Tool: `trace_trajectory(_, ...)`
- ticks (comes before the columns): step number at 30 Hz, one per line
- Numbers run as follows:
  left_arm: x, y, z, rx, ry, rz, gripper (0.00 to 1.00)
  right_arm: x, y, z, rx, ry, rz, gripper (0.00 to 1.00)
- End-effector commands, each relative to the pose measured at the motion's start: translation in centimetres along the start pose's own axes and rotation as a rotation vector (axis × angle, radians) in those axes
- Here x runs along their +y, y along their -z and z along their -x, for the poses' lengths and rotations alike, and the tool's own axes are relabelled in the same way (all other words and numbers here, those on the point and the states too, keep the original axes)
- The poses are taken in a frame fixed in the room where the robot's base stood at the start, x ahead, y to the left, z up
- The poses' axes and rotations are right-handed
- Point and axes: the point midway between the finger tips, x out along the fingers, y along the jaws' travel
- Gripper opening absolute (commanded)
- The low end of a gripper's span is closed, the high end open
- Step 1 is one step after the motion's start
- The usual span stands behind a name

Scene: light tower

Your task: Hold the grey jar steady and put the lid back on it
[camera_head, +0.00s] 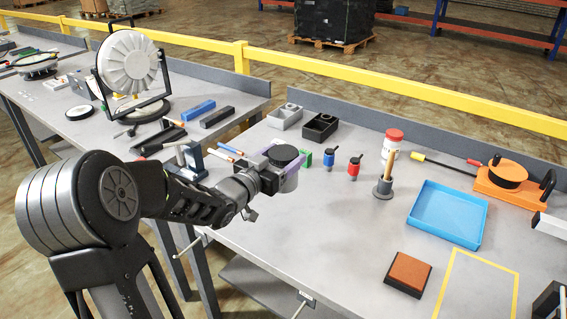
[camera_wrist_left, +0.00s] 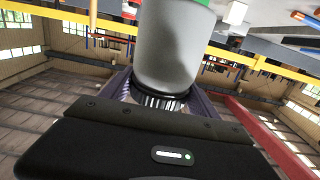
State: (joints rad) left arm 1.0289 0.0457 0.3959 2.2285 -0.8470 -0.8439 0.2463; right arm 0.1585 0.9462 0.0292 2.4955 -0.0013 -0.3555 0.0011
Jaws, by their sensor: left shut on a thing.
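The grey jar (camera_head: 290,182) is upright near the left end of the right-hand bench. Its black lid (camera_head: 284,155) is at the top of the jar. My left gripper (camera_head: 281,161) reaches in from the left and is closed at lid height. In the left wrist view, which is upside down, the pale grey jar (camera_wrist_left: 174,50) fills the upper middle. The dark ribbed lid (camera_wrist_left: 160,101) shows below it, with my fingers on both sides. The jar hides part of the fingers. I cannot tell whether the lid is fully seated. My right gripper is not in view.
A wooden-handled tool on a stand (camera_head: 384,186), a blue tray (camera_head: 447,216) and a brown pad (camera_head: 408,273) lie further right. Grey and black bins (camera_head: 320,127) stand behind.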

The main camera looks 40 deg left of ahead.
Motion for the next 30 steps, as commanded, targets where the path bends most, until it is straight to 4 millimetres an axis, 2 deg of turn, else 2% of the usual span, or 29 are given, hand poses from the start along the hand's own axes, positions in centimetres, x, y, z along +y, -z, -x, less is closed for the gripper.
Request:
trace_trajectory(24, 0.00, 0.23, -0.04, 0.004, -0.002, -0.001, 0.00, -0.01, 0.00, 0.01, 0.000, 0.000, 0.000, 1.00)
trace_trajectory(30, -0.99, 1.05, 0.23, 0.005, 0.051, 0.002, 0.00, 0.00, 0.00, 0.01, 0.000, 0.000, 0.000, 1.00)
